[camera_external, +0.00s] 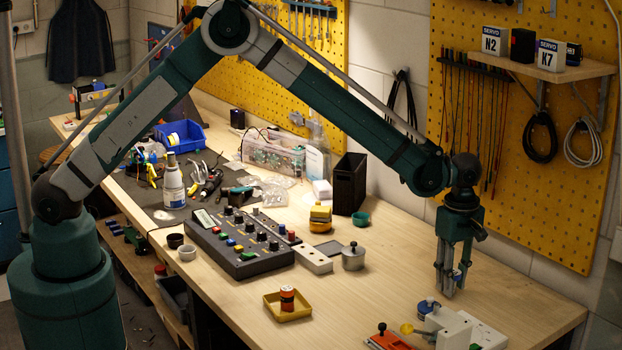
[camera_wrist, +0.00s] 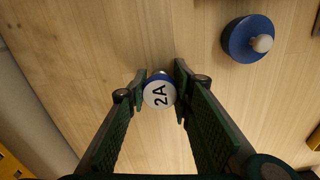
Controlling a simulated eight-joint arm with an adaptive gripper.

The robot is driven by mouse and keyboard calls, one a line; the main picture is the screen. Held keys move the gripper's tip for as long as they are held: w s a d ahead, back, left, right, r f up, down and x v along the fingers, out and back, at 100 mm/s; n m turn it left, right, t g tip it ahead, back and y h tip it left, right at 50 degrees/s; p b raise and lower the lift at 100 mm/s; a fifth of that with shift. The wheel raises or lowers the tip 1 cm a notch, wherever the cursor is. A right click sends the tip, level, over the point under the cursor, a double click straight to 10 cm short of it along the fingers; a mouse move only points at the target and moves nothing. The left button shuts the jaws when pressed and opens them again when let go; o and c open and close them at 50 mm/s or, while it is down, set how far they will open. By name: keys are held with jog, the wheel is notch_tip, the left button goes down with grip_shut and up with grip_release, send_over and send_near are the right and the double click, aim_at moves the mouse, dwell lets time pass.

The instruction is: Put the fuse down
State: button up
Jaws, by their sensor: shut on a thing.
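My gripper (camera_external: 450,284) points down over the right part of the wooden bench. Its fingers are shut on a small fuse (camera_wrist: 158,92), which has a blue rim and a round white end marked "2A". The fuse also shows as a bit of blue between the fingers in the external view (camera_external: 457,275). The fingers hide most of its body. The bench top (camera_wrist: 130,40) below is bare wood. I cannot tell whether the fuse touches the bench or hangs just above it.
A blue round piece with a pale knob (camera_wrist: 250,40) stands close by. White blocks (camera_external: 455,328) and a red piece (camera_external: 388,338) lie at the front edge. A yellow tray (camera_external: 270,306) holds a red and orange cylinder. A lidded metal pot (camera_external: 353,258) stands left; bare wood lies between.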

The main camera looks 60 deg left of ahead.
aim_at(454, 272)
jog(key=shift+f, duration=0.1)
jog(key=o, duration=0.9)
jog(key=shift+r, duration=0.2)
notch_tip(454, 272, up, 12)
jog(key=shift+f, duration=0.1)
jog(key=shift+a, duration=0.1)
dwell(0.6)
